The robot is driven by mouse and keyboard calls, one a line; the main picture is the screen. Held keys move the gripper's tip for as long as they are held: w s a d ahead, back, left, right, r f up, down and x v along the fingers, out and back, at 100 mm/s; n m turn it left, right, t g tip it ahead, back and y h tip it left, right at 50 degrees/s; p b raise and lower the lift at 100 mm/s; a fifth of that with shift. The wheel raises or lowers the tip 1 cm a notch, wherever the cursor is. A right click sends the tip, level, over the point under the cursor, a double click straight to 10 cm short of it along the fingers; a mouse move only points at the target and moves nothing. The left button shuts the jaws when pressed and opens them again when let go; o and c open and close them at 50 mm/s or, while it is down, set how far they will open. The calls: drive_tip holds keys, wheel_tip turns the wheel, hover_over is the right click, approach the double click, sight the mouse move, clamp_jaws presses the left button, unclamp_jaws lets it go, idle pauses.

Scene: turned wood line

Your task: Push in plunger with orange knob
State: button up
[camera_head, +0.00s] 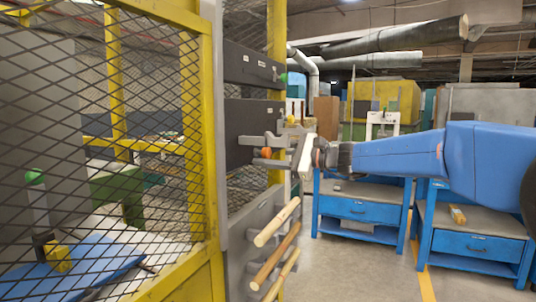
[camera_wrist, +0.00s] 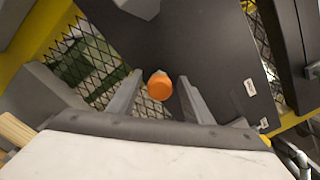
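The orange knob (camera_head: 265,153) stands out from a dark panel (camera_head: 247,120) beside the mesh cage. In the wrist view the knob (camera_wrist: 160,86) lies near the middle, between my two fingers. My gripper (camera_head: 249,151) reaches in from the right, and its fingers are apart on either side of the knob. In the wrist view my gripper (camera_wrist: 160,76) is open, with a visible gap between each finger and the knob. I cannot tell how deep the fingertips are relative to the knob. The plunger's shaft is hidden behind the knob.
A green knob (camera_head: 283,78) sits higher on the panels, and a small yellow knob (camera_head: 291,119) is just right of the panel. Wooden rods (camera_head: 277,222) stick out below my gripper. A yellow mesh cage (camera_head: 215,130) stands left. Blue workbenches (camera_head: 357,208) stand behind.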

drive_tip(key=v, duration=1.7)
drive_tip(key=shift+d, duration=0.2)
drive_tip(key=s+d+f+n+g+h, duration=0.25)
drive_tip(key=s+f+n+h, duration=0.45)
drive_tip(key=s+f, duration=1.15)
drive_tip(key=s+d+f+n+t+h, duration=0.1)
drive_tip(key=s+d+f+n+h, duration=0.5)
drive_tip(key=s+d+f+h, duration=0.4)
drive_tip(key=s+d+f, duration=0.5)
drive_tip(key=s+d, duration=0.1)
drive_tip(key=shift+d+f, duration=0.2)
drive_tip(key=shift+d, duration=0.05)
